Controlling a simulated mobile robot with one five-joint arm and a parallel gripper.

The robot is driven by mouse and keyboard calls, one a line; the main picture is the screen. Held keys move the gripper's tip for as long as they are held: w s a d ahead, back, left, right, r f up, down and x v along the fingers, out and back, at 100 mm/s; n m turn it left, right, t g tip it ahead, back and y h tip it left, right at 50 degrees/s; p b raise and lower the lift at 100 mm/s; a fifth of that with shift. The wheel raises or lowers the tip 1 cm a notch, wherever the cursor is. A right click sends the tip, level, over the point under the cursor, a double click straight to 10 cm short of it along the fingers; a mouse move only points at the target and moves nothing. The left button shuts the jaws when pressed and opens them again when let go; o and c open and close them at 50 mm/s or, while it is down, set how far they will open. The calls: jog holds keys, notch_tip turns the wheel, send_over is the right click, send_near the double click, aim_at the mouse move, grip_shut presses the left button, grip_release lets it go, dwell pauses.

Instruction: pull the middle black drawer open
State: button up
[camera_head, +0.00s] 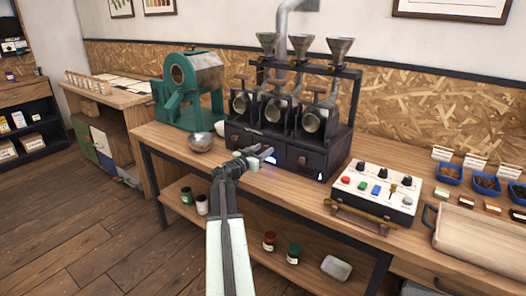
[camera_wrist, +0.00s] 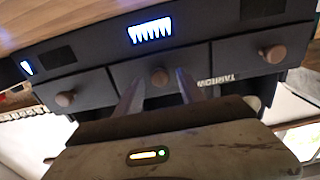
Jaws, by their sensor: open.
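The black sample roaster (camera_head: 325,148) stands on the wooden bench with a row of three drawers low on its front. The middle black drawer (camera_wrist: 185,62) looks closed, its front level with its neighbours. Its round brown knob (camera_wrist: 159,77) shows in the wrist view, between the lines of my two fingers. My gripper (camera_head: 268,153) is open and empty in front of the drawers in the head view; its fingers also show in the wrist view (camera_wrist: 160,88). The fingertips flank the knob; whether they reach around it or stop short, I cannot tell.
Knobs of the side drawers (camera_wrist: 66,99) (camera_wrist: 275,54) flank the middle one. A steel bowl (camera_head: 200,142) and a green drum roaster (camera_head: 190,90) stand left. A white control box (camera_head: 375,192) and a wooden tray (camera_head: 480,240) stand right on the bench.

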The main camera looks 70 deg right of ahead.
grip_shut()
dwell(1.4)
